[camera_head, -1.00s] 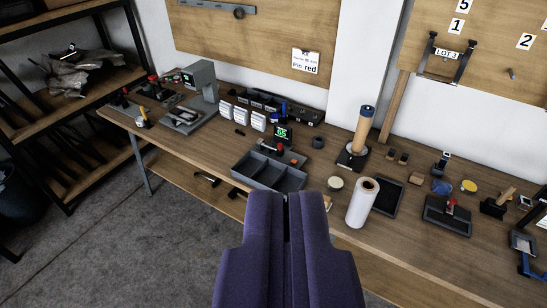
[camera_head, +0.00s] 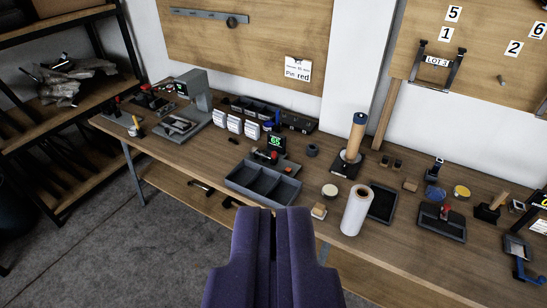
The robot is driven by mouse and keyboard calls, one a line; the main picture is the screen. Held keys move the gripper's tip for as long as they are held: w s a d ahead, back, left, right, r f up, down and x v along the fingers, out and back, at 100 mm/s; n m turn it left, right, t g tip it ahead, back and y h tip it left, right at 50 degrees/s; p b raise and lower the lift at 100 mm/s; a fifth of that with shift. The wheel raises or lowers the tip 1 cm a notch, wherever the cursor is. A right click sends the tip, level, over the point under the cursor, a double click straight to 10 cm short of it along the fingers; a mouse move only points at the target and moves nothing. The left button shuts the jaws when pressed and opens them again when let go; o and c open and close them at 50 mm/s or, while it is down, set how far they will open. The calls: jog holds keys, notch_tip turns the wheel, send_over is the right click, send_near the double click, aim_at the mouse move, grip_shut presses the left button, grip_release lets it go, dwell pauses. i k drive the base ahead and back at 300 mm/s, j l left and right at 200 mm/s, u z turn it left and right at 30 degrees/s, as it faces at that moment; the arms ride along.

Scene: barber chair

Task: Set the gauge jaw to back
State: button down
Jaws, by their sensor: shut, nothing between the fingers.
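A small gauge-like device with a lit green display (camera_head: 277,143) and a red knob (camera_head: 273,156) stands on the workbench, behind a grey divided tray. Another device with a small green display, a grey stand (camera_head: 194,90), stands farther left on the bench. Which of them carries the gauge jaw I cannot tell, and the jaw's setting is too small to read. My gripper (camera_head: 272,212), with purple padded fingers, is shut and empty. It is in the lower middle of the view, in front of the bench and apart from both devices.
Small fixtures crowd the right end. Dark shelving (camera_head: 62,165) is at left, with open floor (camera_head: 130,240) before the bench.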

aim_at(275, 159)
jog(key=i+j, duration=0.2)
jog(key=i, duration=0.7)
jog(key=i+j+u, duration=0.1)
jog(key=i, duration=0.8)
jog(key=i+j, duration=0.25)
jog(key=i, duration=0.6)
